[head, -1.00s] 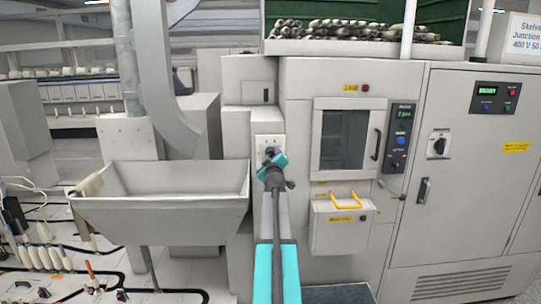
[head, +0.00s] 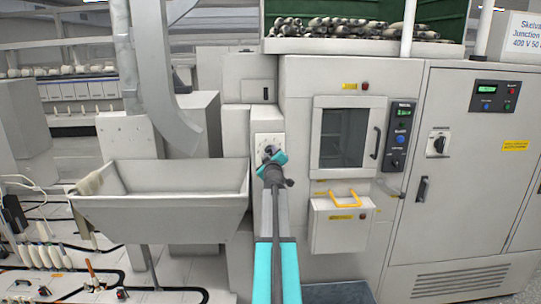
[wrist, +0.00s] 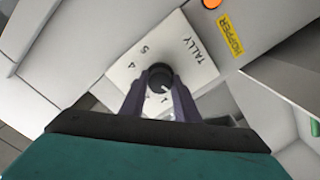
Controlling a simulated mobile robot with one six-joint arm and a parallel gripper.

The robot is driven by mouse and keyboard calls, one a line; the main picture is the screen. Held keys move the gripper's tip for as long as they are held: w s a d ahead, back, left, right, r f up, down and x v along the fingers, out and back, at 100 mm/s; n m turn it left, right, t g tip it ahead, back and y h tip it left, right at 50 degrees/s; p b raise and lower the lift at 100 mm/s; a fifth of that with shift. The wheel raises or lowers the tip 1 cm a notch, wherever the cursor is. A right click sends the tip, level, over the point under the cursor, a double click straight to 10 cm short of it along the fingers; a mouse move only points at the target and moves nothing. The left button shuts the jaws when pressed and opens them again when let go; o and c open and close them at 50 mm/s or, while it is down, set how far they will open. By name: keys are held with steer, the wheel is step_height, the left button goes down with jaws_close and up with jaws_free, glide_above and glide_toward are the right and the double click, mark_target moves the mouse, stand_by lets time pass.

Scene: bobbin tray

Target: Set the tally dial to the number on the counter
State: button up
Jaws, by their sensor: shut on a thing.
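The tally dial is a round black knob (wrist: 160,74) on a white plate (wrist: 190,48) marked TALLY, seen in the wrist view. Digits 5 and 4 show on the plate's left side; other marks are partly hidden by my fingers. A pale mark shows on the knob's lower side, but I cannot read its setting surely. My gripper (wrist: 160,88) is shut on the knob, one dark finger on each side. In the head view my gripper (head: 270,155) covers much of the plate (head: 262,140). A small green display (head: 402,112) is on the dark panel at right; its text is unreadable.
A grey hopper (head: 165,215) stands left of the dial. A windowed door (head: 344,138) and a box with a yellow handle (head: 340,225) are to the right. A grey cabinet (head: 465,200) with another green display (head: 488,90) stands further right.

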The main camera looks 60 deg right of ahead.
steer(key=shift+m, duration=0.4)
steer(key=m+b, duration=0.1)
steer(key=m, duration=0.4)
steer(key=shift+s+f, duration=0.1)
steer(key=m, duration=0.6)
steer(key=m+p, duration=0.1)
steer(key=m, duration=0.5)
steer(key=shift+m+p, duration=0.3)
steer(key=shift+p, duration=0.05)
steer(key=m+p, duration=0.1)
steer(key=m, duration=0.4)
steer(key=shift+m+p, duration=0.3)
steer(key=o, duration=1)
steer(key=shift+o, duration=0.2)
